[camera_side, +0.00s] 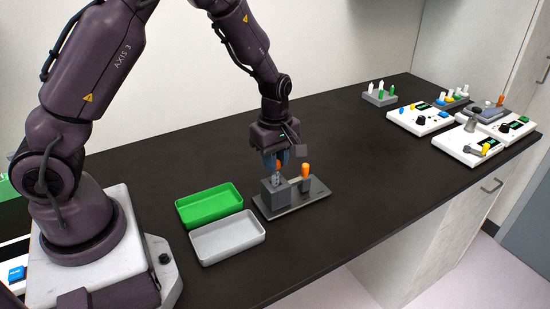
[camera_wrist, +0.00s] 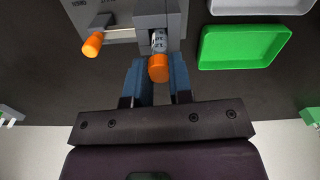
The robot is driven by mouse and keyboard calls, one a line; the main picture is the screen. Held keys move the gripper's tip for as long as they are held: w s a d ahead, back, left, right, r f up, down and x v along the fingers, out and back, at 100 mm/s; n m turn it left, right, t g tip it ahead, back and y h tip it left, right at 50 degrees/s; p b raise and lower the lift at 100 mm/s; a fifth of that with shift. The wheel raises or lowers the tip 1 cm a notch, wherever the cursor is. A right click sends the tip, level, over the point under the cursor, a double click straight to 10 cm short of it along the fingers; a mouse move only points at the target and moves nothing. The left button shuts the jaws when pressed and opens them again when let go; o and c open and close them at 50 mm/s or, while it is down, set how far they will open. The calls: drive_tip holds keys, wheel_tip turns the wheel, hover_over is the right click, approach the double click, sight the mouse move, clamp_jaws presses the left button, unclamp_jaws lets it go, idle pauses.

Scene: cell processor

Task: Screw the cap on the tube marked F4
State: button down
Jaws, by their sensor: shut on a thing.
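A tube with dark marks (camera_wrist: 159,42) stands in a grey block (camera_side: 274,193) on a dark base plate; I cannot read its marking clearly. An orange cap (camera_wrist: 158,68) sits at the tube's top, between my blue fingers. My gripper (camera_wrist: 158,62) is shut on the orange cap, with one finger on each side. In the side view my gripper (camera_side: 276,160) points straight down over the block, and the tube (camera_side: 276,178) shows just below the fingers. Whether the cap's thread is engaged is hidden.
An orange-ended post (camera_side: 305,172) stands on the same base plate (camera_side: 316,197), close right of the block. A green tray (camera_side: 209,205) and a grey tray (camera_side: 228,238) lie to the left, both empty. Racks and white devices (camera_side: 468,145) stand far right. The counter between is clear.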

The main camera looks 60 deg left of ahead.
drive_tip(key=m, duration=0.3)
drive_tip(key=shift+m, duration=1.2)
drive_tip(key=c, duration=0.9)
unclamp_jaws()
drive_tip(key=shift+c, duration=0.2)
wheel_tip(320, 180, up, 13)
